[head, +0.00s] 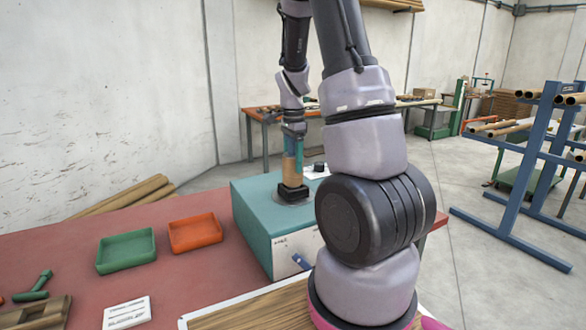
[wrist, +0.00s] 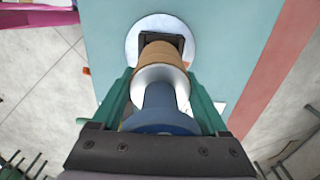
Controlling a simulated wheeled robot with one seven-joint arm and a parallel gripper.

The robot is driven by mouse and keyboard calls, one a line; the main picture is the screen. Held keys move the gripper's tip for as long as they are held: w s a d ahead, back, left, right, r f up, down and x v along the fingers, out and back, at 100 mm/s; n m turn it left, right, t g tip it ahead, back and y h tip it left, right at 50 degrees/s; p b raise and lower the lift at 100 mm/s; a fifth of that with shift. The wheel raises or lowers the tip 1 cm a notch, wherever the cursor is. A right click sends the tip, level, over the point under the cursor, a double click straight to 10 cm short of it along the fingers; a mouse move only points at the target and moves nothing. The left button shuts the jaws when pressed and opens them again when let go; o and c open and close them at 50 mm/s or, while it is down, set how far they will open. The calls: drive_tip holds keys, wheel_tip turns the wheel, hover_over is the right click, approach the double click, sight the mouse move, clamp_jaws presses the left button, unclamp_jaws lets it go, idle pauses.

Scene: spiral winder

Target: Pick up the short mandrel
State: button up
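The upright piece between my fingers looks like the mandrel. In the wrist view it has a blue-grey shaft and collar (wrist: 160,112), a pale ring, and a brown sleeve (wrist: 164,54). In the head view the brown part (head: 291,172) stands in a black block (head: 293,192) on a teal machine box (head: 262,222). My gripper (head: 292,155) points down over it. In the wrist view its green fingers (wrist: 160,85) flank the piece on both sides. I cannot tell if they press on it or whether it is lifted. No label confirms that it is the short one.
A green tray (head: 126,251) and an orange tray (head: 195,233) lie on the red table left of the machine. A green-handled tool (head: 35,287) and a white card (head: 126,313) are nearer. A blue rack (head: 525,165) stands at the right, across open floor.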

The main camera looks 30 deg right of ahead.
clamp_jaws()
drive_tip(key=shift+r, duration=7.55)
